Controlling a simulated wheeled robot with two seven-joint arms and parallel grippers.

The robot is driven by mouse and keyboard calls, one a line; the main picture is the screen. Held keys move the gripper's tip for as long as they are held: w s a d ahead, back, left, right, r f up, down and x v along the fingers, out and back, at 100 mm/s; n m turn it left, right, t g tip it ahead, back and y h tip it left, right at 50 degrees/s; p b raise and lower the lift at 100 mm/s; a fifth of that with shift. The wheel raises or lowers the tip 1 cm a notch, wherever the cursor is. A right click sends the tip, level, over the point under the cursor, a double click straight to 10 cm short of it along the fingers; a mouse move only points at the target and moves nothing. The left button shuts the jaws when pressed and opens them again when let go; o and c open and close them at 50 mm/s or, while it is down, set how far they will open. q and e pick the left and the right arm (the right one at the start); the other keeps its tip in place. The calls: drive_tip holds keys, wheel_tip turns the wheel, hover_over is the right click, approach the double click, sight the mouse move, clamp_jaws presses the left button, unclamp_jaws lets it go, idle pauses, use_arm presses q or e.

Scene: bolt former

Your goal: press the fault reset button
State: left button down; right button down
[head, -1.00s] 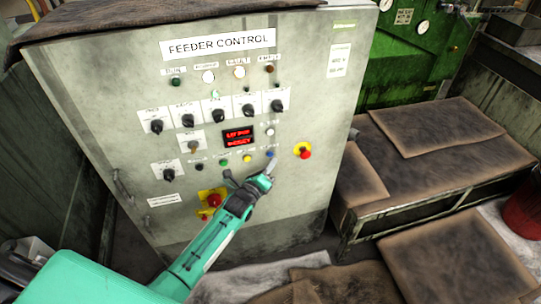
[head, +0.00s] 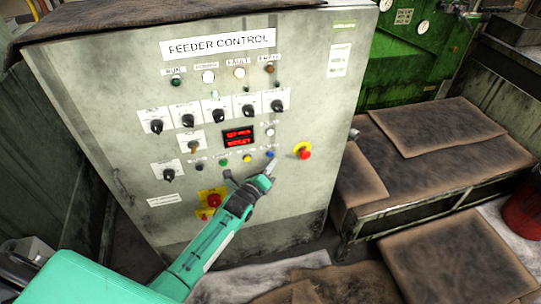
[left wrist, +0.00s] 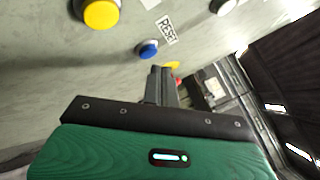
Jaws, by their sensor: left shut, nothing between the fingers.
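The grey feeder control cabinet (head: 100,100) stands in front of me. A blue button (head: 270,155) is on its lower right panel. In the left wrist view the blue button (left wrist: 148,49) has a label (left wrist: 167,30) reading "RESET" beside it. My left gripper (head: 271,169) is shut and empty, just below the blue button in the head view. In the left wrist view its fingertips (left wrist: 161,71) lie just below and right of the button and look apart from it. The gap in depth is hard to judge. My right gripper is not in view.
A yellow button (head: 247,158) and a green button (head: 223,162) sit left of the blue one. A red display (head: 239,138) is above. A cloth-covered bench (head: 370,215) stands right.

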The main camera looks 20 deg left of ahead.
use_arm(q)
drive_tip(key=shift+w, duration=0.1)
idle(0.3)
drive_tip(key=shift+w+a, duration=0.25)
drive_tip(key=shift+w, duration=0.05)
drive_tip(key=shift+w+a+b, duration=0.2)
drive_tip(key=shift+w+b, duration=0.1)
drive_tip(key=shift+b, duration=0.05)
idle(0.7)
idle(0.3)
drive_tip(key=shift+s+d+p, duration=0.4)
drive_tip(key=shift+s+d, duration=0.05)
drive_tip(key=shift+s, duration=0.25)
drive_tip(key=s+d+p, duration=0.1)
drive_tip(key=s, duration=0.1)
drive_tip(key=s+d, duration=0.1)
drive_tip(key=s, duration=0.1)
drive_tip(key=shift+d+p, duration=0.4)
